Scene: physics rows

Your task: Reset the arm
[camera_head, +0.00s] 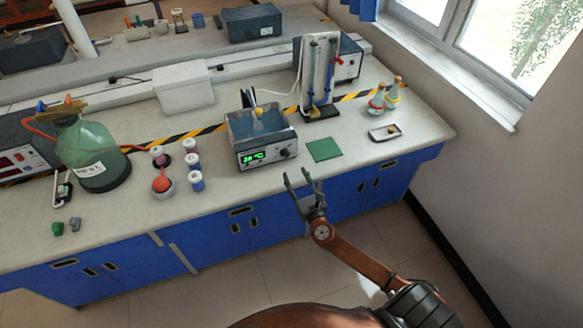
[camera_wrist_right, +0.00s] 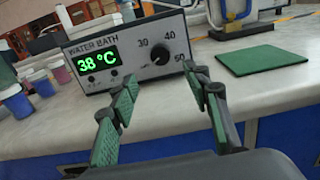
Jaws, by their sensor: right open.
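My right gripper (camera_head: 299,182) is open and empty at the front edge of the lab bench, in front of the water bath (camera_head: 263,157). In the right wrist view its two fingers (camera_wrist_right: 165,100) stand apart with nothing between them. The water bath (camera_wrist_right: 138,50) shows there behind the fingers, with a green 38 °C display and a dial. My right arm (camera_head: 360,262) reaches in from the lower right. My left gripper is not in view.
A green mat (camera_head: 324,150) lies right of the water bath. Several lidded jars (camera_head: 193,160) and a large green bottle (camera_head: 92,155) stand to the left. A small tray (camera_head: 385,133) and flasks (camera_head: 392,95) are at the right. The floor before the bench is clear.

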